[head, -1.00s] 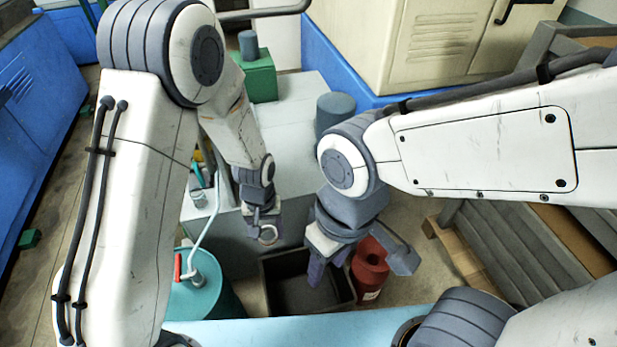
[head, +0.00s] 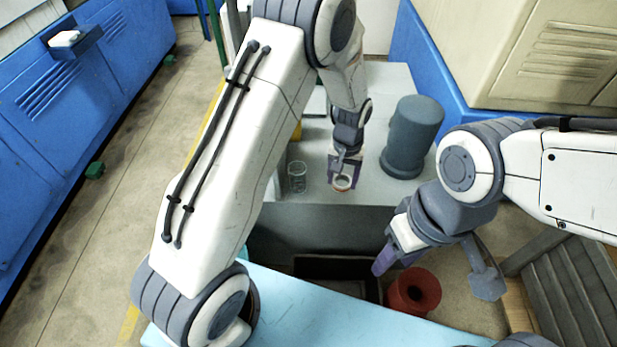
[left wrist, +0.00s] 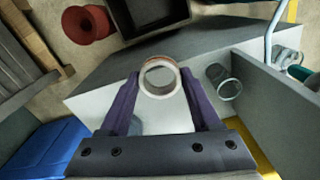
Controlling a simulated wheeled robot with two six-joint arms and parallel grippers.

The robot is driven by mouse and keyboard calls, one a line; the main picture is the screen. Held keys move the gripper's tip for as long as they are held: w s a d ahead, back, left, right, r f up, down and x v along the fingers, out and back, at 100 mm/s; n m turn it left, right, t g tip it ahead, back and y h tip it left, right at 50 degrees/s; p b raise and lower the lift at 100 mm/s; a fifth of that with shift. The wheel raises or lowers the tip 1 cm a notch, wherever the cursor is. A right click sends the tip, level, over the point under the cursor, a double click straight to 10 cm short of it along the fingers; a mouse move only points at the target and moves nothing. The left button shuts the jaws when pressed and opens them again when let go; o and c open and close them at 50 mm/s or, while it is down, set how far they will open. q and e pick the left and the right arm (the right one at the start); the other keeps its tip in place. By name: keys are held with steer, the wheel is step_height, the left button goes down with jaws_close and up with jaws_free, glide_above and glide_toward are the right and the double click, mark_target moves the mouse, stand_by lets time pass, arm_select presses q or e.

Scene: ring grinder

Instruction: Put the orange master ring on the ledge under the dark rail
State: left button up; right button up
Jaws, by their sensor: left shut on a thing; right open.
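My left gripper (head: 343,178) is shut on a small ring (head: 343,184) with a pale wall and an orange-brown rim. In the left wrist view the ring (left wrist: 160,78) sits between the two purple fingers of the left gripper (left wrist: 160,88), its opening facing the camera. In the head view it shows over the front part of the grey table top (head: 375,180); the gap beneath it cannot be told. My right gripper (head: 436,268) is open and empty, above the floor near the red spool. I cannot make out the dark rail or its ledge.
A glass jar (head: 297,177) stands left of the ring on the table. A large grey-blue cylinder (head: 415,130) stands to its right. A black bin (head: 340,272) and a red spool (head: 413,291) are on the floor in front.

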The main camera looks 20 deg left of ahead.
arm_select(q)
steer(key=w+a+f+n+b, duration=0.2)
steer(key=w+a+f+b, duration=0.2)
steer(key=w+a+b, duration=1.1)
steer(key=f+p, duration=0.1)
steer(key=f, duration=0.4)
steer(key=w+f+p, duration=0.1)
steer(key=f, duration=0.5)
steer(key=w+a+f, duration=0.1)
steer(key=f, duration=0.5)
steer(key=shift+f+p, duration=0.15)
steer(key=shift+p, duration=0.25)
arm_select(e)
step_height(320, 180, down, 14)
steer(key=shift+f, duration=0.15)
arm_select(q)
steer(key=shift+s, duration=0.1)
arm_select(e)
steer(key=shift+a+f, duration=0.1)
arm_select(q)
steer(key=o, duration=1)
steer(key=shift+f, duration=0.15)
steer(key=o, duration=0.5)
steer(key=shift+c, duration=0.2)
